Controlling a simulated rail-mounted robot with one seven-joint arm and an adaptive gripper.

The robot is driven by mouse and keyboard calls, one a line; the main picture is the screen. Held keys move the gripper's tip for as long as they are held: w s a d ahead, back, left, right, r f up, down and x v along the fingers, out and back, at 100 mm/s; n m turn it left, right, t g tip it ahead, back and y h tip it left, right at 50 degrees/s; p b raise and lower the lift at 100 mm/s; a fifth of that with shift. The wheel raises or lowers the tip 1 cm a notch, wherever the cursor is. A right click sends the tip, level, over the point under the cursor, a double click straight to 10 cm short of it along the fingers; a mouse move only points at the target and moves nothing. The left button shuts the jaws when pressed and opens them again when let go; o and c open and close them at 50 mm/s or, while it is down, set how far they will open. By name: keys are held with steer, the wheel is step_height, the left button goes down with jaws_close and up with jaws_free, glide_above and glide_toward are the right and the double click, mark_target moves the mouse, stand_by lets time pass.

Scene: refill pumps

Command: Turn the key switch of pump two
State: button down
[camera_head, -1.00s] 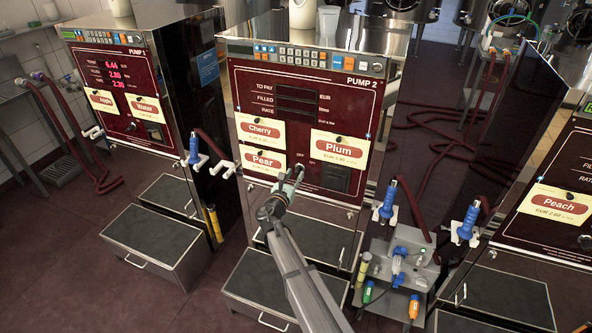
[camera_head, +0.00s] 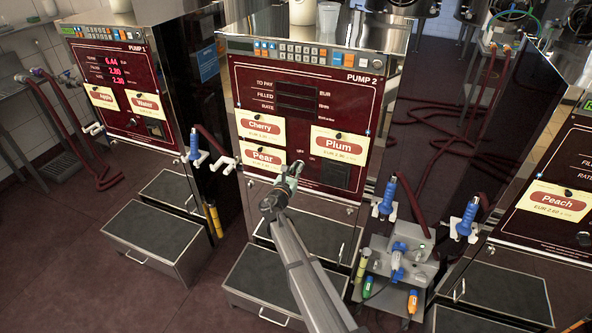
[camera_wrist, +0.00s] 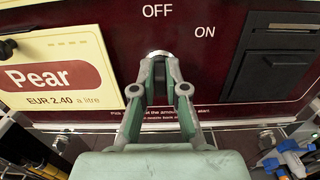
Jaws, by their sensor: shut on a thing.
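Pump two (camera_head: 365,79) is a steel cabinet with a dark red front panel. Its key switch (camera_wrist: 158,54) sits below the OFF and ON marks, between the Pear label (camera_wrist: 52,77) and a dark slot unit (camera_wrist: 272,70). In the wrist view only the silver top of the switch shows; the key itself is hidden behind the fingers. My gripper (camera_wrist: 164,75) is at the switch, its fingertips close together and shut on the key. In the head view my gripper (camera_head: 292,172) reaches the panel from below and covers the switch.
Cherry (camera_head: 262,127) and Plum (camera_head: 340,146) labels are on the same panel. Pump one (camera_head: 128,85) stands at the left. A grey stand (camera_head: 408,255) with blue nozzles is at the right. Low drawers with dark tops stand in front of the pumps.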

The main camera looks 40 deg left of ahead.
steer(key=shift+f+b, duration=0.15)
steer(key=shift+b, duration=0.4)
steer(key=m+b, duration=0.1)
steer(key=b, duration=0.2)
steer(key=shift+d+f+m+b, duration=0.1)
steer(key=shift+f+m+b, duration=0.1)
steer(key=shift+m+b, duration=0.2)
steer(key=m+b, duration=0.4)
steer(key=b, duration=0.4)
steer(key=shift+w+d+f+b, duration=0.1)
steer(key=shift+f+b, duration=0.05)
steer(key=shift+b, duration=0.2)
steer(key=m+b, duration=0.2)
steer(key=b, duration=0.1)
steer(key=m+b, duration=0.2)
steer(key=b, duration=0.2)
steer(key=m+b, duration=0.2)
steer(key=b, duration=0.1)
steer(key=shift+d+r+b, duration=0.15)
steer(key=shift+r+b, duration=0.1)
steer(key=shift+b, duration=0.05)
steer(key=shift+r, duration=0.1)
steer(key=c, duration=1.2)
jaws_free()
steer(key=shift+w, duration=0.1)
